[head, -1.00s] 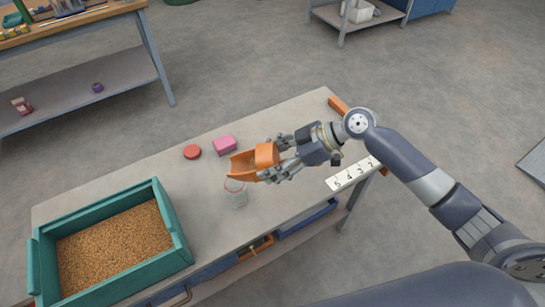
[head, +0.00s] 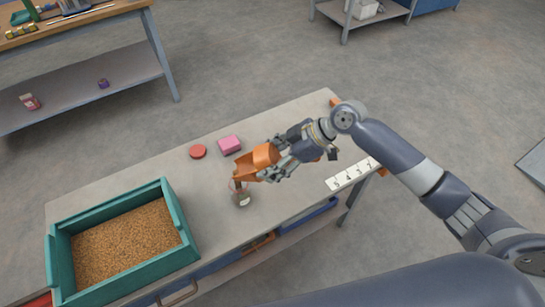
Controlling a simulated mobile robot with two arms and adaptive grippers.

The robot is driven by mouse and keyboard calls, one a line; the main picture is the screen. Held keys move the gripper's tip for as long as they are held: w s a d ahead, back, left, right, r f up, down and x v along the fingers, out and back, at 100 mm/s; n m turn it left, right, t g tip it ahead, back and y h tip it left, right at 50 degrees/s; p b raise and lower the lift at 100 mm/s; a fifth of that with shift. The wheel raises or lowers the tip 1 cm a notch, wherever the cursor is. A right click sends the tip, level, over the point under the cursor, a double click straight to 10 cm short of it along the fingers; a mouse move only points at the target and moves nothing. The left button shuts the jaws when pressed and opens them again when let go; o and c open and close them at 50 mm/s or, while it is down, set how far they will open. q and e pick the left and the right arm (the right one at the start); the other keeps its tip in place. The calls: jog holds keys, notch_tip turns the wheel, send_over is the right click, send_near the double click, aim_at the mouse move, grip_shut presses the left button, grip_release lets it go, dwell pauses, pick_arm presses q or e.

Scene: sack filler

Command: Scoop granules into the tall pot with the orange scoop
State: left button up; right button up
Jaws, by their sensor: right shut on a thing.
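My right gripper (head: 272,162) is shut on the orange scoop (head: 258,160). The scoop is tilted with its mouth down to the left, just above the clear tall pot (head: 242,200). Brown granules show between the scoop's lip and the pot, and some brown shows in the pot. The pot stands on the bench, partly covered by the scoop. Tan granules (head: 125,242) fill much of the teal bin (head: 53,265) at the bench's left end. My left gripper is not in view.
A pink block (head: 229,144) and a red disc (head: 198,151) lie behind the pot on the grey bench (head: 297,115). A white numbered strip (head: 352,174) lies near the right edge. The bench between bin and pot is clear.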

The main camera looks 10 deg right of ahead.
jog(key=shift+a+r+h+p, duration=0.15)
jog(key=shift+r+h+p, duration=0.4)
jog(key=shift+p, duration=0.5)
jog(key=shift+w+a+r+g+h+p, duration=0.25)
jog(key=shift+a+r+h+p, duration=0.3)
jog(key=shift+p, duration=0.5)
jog(key=shift+w+a+r+g+h+p, duration=0.15)
jog(key=shift+a+h+p, duration=0.1)
jog(key=shift+h+p, duration=0.2)
jog(key=shift+s+a+r+g+h+p, duration=0.15)
jog(key=shift+a+h+p, duration=0.15)
jog(key=shift+h, duration=0.25)
jog(key=shift+w+a+h+p, duration=0.15)
jog(key=shift+h+p, duration=0.15)
jog(key=shift+p, duration=0.25)
jog(key=shift+r+y, duration=0.15)
jog(key=shift+y, duration=0.35)
notch_tip(320, 180, up, 3)
jog(key=t+y+b, duration=0.1)
jog(key=y+b, duration=0.2)
jog(key=y, duration=0.1)
jog(key=shift+b, duration=0.4)
